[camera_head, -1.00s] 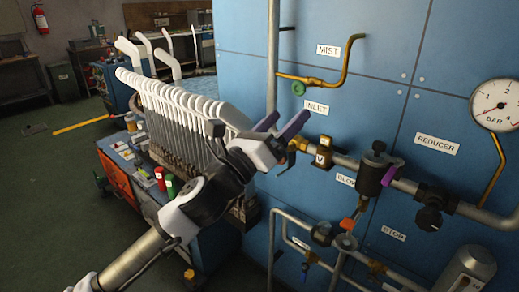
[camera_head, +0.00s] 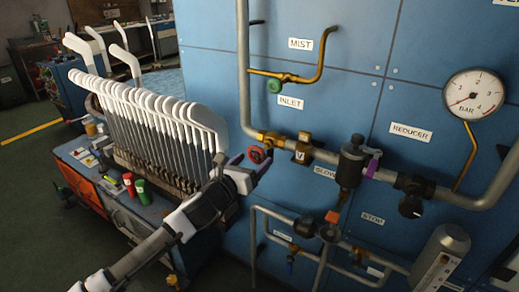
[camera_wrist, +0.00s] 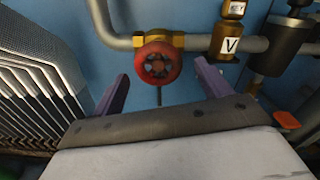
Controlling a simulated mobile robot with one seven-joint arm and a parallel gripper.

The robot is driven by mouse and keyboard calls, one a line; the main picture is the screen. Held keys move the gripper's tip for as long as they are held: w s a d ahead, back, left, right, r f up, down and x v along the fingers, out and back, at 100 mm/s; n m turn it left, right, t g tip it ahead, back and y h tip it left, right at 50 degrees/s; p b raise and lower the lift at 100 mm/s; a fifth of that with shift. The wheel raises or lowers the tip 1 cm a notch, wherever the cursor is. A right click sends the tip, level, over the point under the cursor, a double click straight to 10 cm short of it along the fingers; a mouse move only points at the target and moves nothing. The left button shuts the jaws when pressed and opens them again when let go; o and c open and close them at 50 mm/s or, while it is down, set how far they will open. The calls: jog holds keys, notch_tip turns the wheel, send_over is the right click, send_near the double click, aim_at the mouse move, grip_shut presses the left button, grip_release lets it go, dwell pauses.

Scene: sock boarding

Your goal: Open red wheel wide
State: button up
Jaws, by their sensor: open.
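The red wheel (camera_head: 260,155) sits on a brass valve at the left part of the grey pipe, below the INLET label (camera_head: 290,103). In the wrist view the red wheel (camera_wrist: 158,63) faces me, round with a dark hub, under a yellow-brass valve body (camera_wrist: 160,38). My gripper (camera_head: 249,167) is open and empty, just left of and below the wheel. In the wrist view its purple fingers (camera_wrist: 161,88) stand apart on either side of the wheel, with the wheel beyond their tips. No contact with the wheel shows.
A brass block marked V (camera_head: 303,149), a dark reducer (camera_head: 351,162) and a pressure gauge (camera_head: 474,94) lie to the right along the pipe. A rack of white-topped sock boards (camera_head: 160,125) stands close on the left. A green knob (camera_head: 274,86) is above.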

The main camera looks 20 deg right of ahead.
aim_at(256, 158)
jog(key=shift+p+x, duration=0.55)
jog(key=shift+x, duration=1.85)
jog(key=c, duration=1)
